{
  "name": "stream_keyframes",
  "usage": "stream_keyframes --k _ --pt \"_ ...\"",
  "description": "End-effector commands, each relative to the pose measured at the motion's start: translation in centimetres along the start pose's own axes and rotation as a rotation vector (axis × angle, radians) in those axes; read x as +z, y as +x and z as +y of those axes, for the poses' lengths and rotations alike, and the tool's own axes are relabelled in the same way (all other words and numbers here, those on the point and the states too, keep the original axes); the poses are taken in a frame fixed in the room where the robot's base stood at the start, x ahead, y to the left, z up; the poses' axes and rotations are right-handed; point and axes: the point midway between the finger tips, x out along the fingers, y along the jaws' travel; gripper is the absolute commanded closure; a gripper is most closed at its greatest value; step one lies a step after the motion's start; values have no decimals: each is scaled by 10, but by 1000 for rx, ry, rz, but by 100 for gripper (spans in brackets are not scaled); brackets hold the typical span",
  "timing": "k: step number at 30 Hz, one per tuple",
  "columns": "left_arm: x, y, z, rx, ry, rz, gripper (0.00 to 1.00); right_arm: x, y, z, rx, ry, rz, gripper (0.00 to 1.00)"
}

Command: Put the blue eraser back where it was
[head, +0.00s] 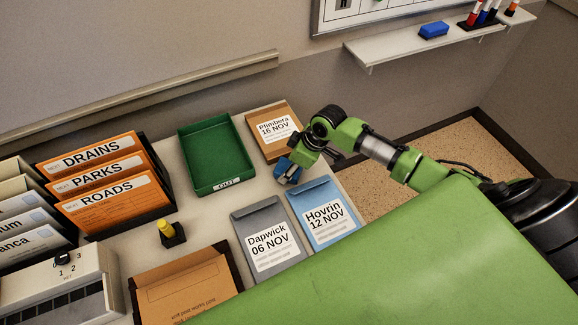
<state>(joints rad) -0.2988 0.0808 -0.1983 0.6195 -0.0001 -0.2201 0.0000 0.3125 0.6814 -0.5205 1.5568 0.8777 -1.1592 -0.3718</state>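A blue eraser (433,30) lies on the white wall shelf (400,46) under the whiteboard, at the upper right. My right gripper (289,172) is at the end of the arm that comes in from the right. It is over the desk's right edge, just below the brown Plimbera envelope and well away from the eraser. A small blue part shows at its fingers; I cannot tell whether it belongs to the gripper or whether the fingers are open. My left gripper is not in view.
A green OUT tray (184,160) stands empty on the desk. Brown (267,121), grey (250,216) and blue (310,198) envelopes lie near it. Orange folders (110,205), a yellow-topped stamp (167,230) and a dial box (85,275) are at left. Markers (483,17) stand right of the eraser.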

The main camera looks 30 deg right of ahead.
Motion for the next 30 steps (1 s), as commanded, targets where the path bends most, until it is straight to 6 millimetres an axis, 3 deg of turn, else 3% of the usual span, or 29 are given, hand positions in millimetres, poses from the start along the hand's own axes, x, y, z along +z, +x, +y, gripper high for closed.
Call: stream_keyframes --k 5,6,8,21,30 --pt "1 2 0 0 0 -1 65 1 3 0 0 1 0 76" --pt "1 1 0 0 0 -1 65 1 3 0 0 1 0 51" --pt "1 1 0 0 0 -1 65 1 3 0 0 1 0 39" --pt "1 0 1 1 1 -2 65 0 -5 1 2 0 0 39" --pt "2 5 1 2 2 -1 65 1 -63 1 3 -3 -1 39"
